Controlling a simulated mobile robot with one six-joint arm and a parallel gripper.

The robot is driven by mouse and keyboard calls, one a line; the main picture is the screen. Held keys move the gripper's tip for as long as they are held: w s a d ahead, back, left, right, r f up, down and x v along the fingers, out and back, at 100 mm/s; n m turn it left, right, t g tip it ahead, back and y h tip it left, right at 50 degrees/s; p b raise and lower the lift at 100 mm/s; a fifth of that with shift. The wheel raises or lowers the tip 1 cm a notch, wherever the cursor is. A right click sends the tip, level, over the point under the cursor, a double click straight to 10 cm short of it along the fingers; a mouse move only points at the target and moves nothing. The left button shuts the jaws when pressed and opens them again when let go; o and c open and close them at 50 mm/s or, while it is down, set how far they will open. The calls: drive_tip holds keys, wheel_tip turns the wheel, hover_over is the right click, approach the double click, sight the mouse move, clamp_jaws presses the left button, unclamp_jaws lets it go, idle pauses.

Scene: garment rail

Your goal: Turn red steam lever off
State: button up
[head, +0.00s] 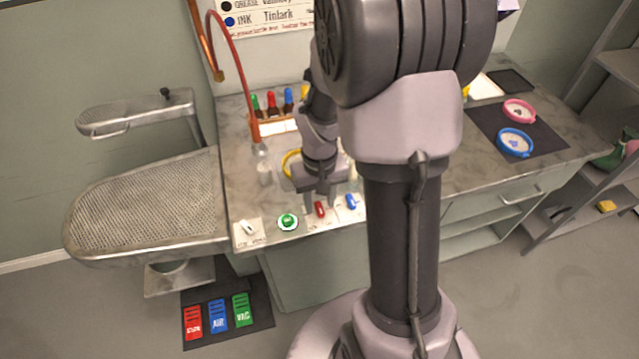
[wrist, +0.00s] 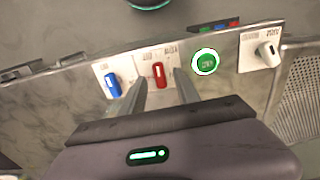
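The red lever (head: 320,209) is on a white plate at the front edge of the counter, between the green round button (head: 287,221) and the blue lever (head: 352,202). My gripper (head: 318,198) is just above it in the head view. In the wrist view the red lever (wrist: 159,75) shows between the two fingers of my gripper (wrist: 161,77), with gaps on both sides. The fingers are apart and hold nothing. The lever looks roughly in line with the fingers. The small lettering on its plate is too blurred to read.
A white switch (head: 248,228) is at the panel's left end. The blue lever (wrist: 112,84) and lit green button (wrist: 206,62) flank the red lever closely. A perforated pressing board (head: 150,205) is at left. Red, blue and green pedals (head: 218,316) lie on the floor.

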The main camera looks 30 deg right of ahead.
sight(319, 208)
wheel_tip(319, 208, up, 16)
drive_tip(key=p, duration=0.6)
drive_tip(key=shift+r, duration=0.1)
